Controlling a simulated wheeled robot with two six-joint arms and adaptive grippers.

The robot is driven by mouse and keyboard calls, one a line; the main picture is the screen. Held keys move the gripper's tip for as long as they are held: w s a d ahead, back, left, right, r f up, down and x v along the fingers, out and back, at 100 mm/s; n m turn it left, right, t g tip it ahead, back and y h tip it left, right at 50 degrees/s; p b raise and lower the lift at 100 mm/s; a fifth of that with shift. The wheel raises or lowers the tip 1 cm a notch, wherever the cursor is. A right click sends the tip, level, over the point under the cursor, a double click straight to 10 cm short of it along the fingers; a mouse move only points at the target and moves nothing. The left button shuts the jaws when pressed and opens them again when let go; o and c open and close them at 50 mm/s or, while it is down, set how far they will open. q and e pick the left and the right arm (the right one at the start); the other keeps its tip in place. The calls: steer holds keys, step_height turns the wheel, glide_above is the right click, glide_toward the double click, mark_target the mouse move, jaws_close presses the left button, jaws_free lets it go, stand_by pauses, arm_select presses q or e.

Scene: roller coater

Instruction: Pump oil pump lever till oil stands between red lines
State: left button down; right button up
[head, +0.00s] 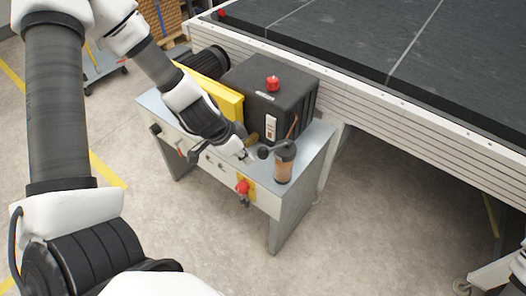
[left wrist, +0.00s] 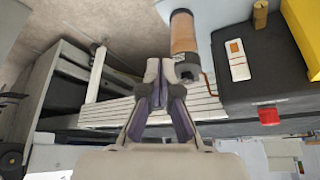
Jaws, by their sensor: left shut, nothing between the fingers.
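The oil pump is a clear cylinder with orange-brown oil (head: 284,166) and a dark cap, at the right end of the grey bench. Its lever has a black ball knob (head: 263,153) that points left towards my left gripper (head: 248,157). That gripper is shut and empty, with its tips close beside the knob; I cannot tell whether they touch. In the left wrist view, the shut fingers (left wrist: 160,66) lie beside the pump cylinder (left wrist: 183,32). A white gauge (head: 271,129) with an orange patch sits on the black tank; red lines are too small to make out. My right gripper is out of view.
The black tank (head: 285,90) has a red cap (head: 272,83). A yellow guard (head: 215,90) stands left of it. A red knob (head: 242,187) is on the bench front. A large conveyor (head: 400,95) borders the bench behind. The floor in front is clear.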

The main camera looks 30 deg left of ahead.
arm_select(q)
step_height(320, 180, up, 9)
stand_by(0.6)
stand_by(0.9)
steer(key=s+f+m+g+y+b, duration=0.1)
steer(key=s+f+m+g+y, duration=0.2)
steer(key=s+f, duration=0.85)
steer(key=s+f+m+g+y+b, duration=0.1)
steer(key=s+f+g+y, duration=0.25)
steer(key=s+f, duration=0.8)
steer(key=w+d+f+n+t+h, duration=0.2)
steer(key=d+n, duration=0.4)
steer(key=n, duration=0.5)
step_height(320, 180, down, 3)
steer(key=w+h, duration=0.1)
steer(key=w, duration=0.1)
steer(key=shift+w+r+n, duration=0.15)
steer(key=shift+w+n, duration=0.15)
steer(key=shift+n, duration=0.1)
steer(key=shift+h, duration=0.25)
